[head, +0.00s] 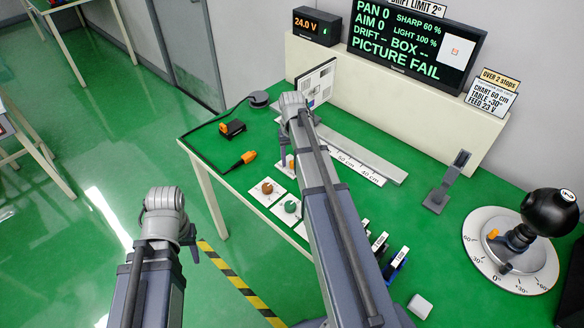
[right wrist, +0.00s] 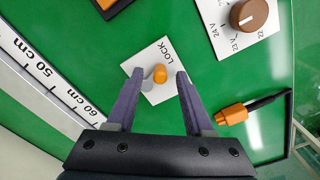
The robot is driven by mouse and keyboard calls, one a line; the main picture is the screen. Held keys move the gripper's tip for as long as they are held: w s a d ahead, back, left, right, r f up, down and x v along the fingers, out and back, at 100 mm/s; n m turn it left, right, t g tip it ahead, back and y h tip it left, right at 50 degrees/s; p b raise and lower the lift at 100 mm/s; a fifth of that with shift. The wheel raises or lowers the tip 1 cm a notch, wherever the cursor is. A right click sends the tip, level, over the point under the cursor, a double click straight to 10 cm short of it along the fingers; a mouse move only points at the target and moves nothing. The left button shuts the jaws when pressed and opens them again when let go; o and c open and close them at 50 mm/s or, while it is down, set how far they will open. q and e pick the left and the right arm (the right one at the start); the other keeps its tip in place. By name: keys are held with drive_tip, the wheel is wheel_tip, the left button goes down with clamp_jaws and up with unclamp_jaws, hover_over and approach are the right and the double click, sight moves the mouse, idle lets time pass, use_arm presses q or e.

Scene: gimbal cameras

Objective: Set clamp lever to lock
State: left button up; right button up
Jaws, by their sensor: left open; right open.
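The clamp lever (right wrist: 160,73) has an orange knob and a grey base on a white plate (right wrist: 147,55) marked LOCK. In the right wrist view it lies between the open fingertips of my right gripper (right wrist: 158,77), which are not closed on it. In the head view the lever's plate (head: 283,170) is partly hidden by my right arm, and my right gripper (head: 286,150) points down over it. My left gripper (head: 168,215) is away from the table, over the floor at lower left; its fingers are mostly hidden.
The monitor (head: 415,45) reads PICTURE FAIL. A black ball-shaped camera (head: 549,212) stands on a round scale at right.

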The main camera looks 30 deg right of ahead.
drive_tip(key=shift+f, duration=0.55)
drive_tip(key=shift+c, duration=0.2)
clamp_jaws()
